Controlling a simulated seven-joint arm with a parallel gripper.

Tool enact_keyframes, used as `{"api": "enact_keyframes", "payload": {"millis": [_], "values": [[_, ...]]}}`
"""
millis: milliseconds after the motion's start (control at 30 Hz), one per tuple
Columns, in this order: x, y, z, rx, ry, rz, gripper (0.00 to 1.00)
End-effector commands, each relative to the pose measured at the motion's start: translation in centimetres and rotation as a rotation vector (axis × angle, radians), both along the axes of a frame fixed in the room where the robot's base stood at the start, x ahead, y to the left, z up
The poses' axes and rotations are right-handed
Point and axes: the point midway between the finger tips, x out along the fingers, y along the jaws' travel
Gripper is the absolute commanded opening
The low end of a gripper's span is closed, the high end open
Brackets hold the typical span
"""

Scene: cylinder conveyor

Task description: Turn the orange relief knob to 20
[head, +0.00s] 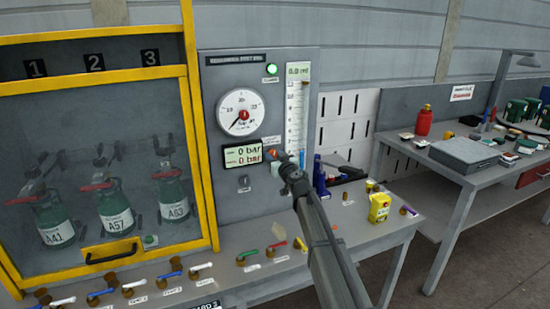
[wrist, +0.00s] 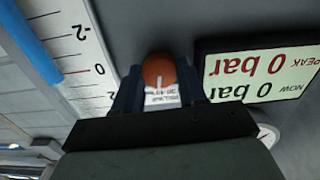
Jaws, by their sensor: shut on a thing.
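The orange relief knob (wrist: 158,70) is on the grey panel (head: 221,82), beside the digital display (head: 243,155). In the wrist view the knob sits between the two fingers of my gripper (wrist: 158,92), which is shut on it. A white pointer mark shows on the knob's face, with a small white label below it that I cannot read. In the head view my gripper (head: 284,163) reaches the panel and mostly hides the knob; only a bit of orange shows. The display reads 0 bar now and 0 bar peak.
A round dial gauge (head: 241,112) and a lit green lamp (head: 271,69) are above the display. A vertical scale (head: 297,110) with a blue column stands close right of the knob. A yellow-framed cabinet (head: 205,160) is left. Colored-handled valves line the bench (head: 235,285) below.

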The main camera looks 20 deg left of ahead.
Motion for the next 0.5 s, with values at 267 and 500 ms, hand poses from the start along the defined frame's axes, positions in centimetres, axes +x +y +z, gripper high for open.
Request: {"api": "enact_keyframes", "payload": {"millis": [267,500], "values": [[-0.05,0.01,-0.05,-0.108,-0.107,0.001,0.11],[-0.05,0.01,-0.06,-0.150,-0.148,0.001,0.11]]}}
